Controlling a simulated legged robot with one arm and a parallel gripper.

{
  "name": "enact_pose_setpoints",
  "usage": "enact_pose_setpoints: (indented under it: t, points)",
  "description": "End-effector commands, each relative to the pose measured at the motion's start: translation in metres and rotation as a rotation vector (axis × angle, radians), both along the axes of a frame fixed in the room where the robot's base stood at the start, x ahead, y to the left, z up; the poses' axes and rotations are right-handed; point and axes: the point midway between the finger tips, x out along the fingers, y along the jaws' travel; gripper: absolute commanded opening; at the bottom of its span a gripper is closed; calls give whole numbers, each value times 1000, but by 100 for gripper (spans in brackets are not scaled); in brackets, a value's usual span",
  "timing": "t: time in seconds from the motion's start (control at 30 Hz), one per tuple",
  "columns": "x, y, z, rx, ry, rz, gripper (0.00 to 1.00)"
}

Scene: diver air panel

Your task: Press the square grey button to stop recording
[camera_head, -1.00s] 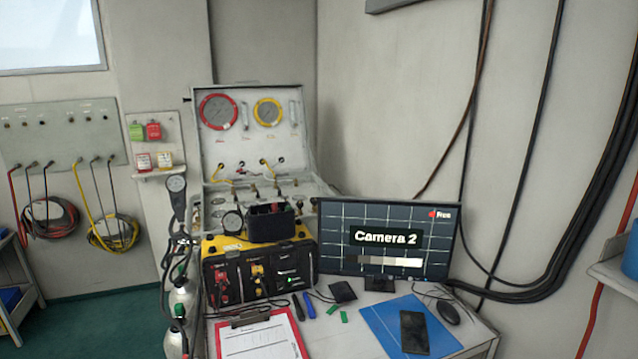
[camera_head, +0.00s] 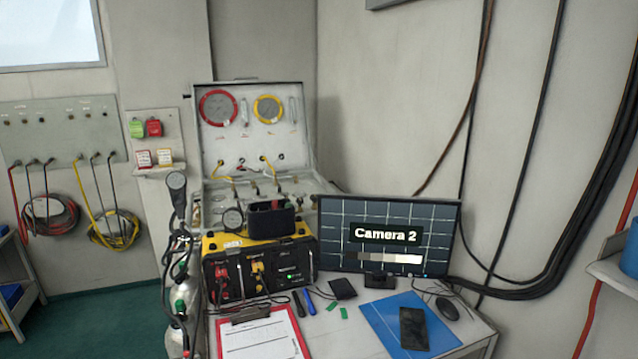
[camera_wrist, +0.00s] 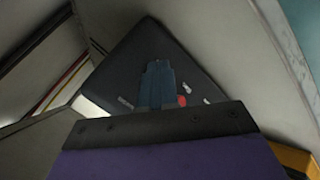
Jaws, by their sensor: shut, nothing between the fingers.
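The monitor (camera_head: 385,210) reads "Camera 2" over a grid, with no red recording mark in its top right corner. In the wrist view my gripper (camera_wrist: 158,66) is shut and empty, its blue-grey fingers side by side. The fingers lie over a dark, flat panel (camera_wrist: 140,50), which has a red spot (camera_wrist: 183,100) and small white marks just right of them. I cannot tell whether the tips touch the panel. No square grey button can be made out; the fingers may hide it. I cannot make out my gripper in the head view.
A black box (camera_head: 266,224) sits on the yellow-and-black case (camera_head: 262,270). The open gauge case (camera_head: 250,145) stands behind. A clipboard (camera_head: 262,338), a blue folder (camera_head: 385,318), a phone (camera_head: 413,328) and a mouse (camera_head: 447,308) lie on the desk. Cylinders (camera_head: 184,298) stand at left.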

Motion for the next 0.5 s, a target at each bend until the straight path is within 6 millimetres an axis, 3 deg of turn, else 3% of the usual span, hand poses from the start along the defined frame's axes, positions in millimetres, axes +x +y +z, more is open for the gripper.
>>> enact_pose_setpoints:
  t: [0.5]
  points:
    - [-10,-3,2,2,1,0,0]
